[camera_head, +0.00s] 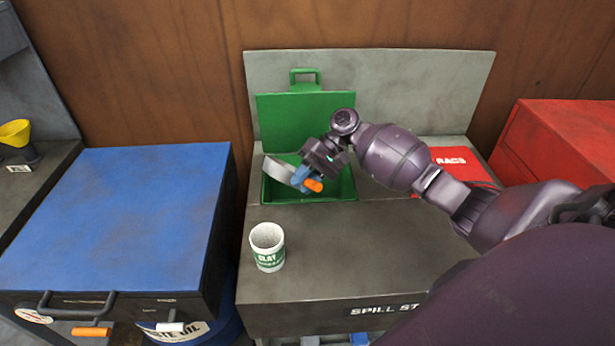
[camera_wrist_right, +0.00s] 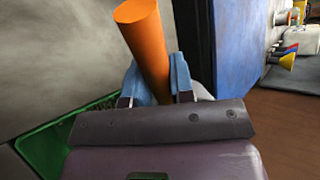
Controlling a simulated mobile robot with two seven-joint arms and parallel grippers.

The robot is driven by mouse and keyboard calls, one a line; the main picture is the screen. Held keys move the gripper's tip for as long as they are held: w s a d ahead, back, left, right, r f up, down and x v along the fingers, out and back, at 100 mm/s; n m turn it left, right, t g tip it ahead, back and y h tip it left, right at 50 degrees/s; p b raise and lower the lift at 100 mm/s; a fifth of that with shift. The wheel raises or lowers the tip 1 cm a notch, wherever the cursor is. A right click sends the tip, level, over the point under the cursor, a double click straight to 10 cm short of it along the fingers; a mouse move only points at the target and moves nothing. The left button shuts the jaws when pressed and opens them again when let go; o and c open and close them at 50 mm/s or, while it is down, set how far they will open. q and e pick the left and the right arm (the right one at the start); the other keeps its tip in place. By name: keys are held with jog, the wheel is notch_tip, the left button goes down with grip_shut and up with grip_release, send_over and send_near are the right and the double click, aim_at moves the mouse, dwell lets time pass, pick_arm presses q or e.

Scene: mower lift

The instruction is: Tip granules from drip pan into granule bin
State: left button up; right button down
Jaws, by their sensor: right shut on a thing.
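The drip pan (camera_head: 278,168) is a light grey piece, tilted, at the left part of the open green granule bin (camera_head: 308,199). My right gripper (camera_head: 302,178) is above the bin, its blue fingers shut on the pan's orange handle (camera_head: 314,185). In the right wrist view the orange handle (camera_wrist_right: 146,40) stands between the blue fingers, and a bit of the green bin (camera_wrist_right: 55,145) shows at the lower left. My left gripper is not in view.
A white clay tub (camera_head: 267,248) stands on the grey bench (camera_head: 350,250) in front of the bin. The bin's green lid (camera_head: 295,115) stands open behind. A red rags box (camera_head: 450,160) is to the right. A blue-topped cabinet (camera_head: 130,205) stands left.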

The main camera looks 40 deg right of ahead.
jog(key=shift+w+d+r+y+b, duration=0.15)
jog(key=shift+d+r+y+b, duration=0.5)
jog(key=shift+y+b, duration=0.2)
jog(key=shift+d, duration=0.15)
jog(key=shift+w+d+r+y, duration=0.1)
jog(key=shift+r+y, duration=0.1)
jog(key=shift+y, duration=0.05)
jog(key=shift+d+r+y, duration=0.25)
jog(key=shift+d+y, duration=0.1)
jog(key=shift+y, duration=0.05)
dwell(0.3)
jog(key=shift+w+d+r+g+y, duration=0.2)
jog(key=shift+d+r+g+y, duration=0.05)
jog(key=shift+d+g+y, duration=0.2)
jog(key=shift+w+d+r+y, duration=0.1)
jog(key=shift+d+r+y, duration=0.15)
jog(key=shift+d+y, duration=0.4)
dwell(0.4)
jog(key=shift+d, duration=0.15)
jog(key=shift+w+d+r+y+b, duration=0.1)
jog(key=shift+w+d+y+b, duration=0.05)
jog(key=shift+d+y+b, duration=0.2)
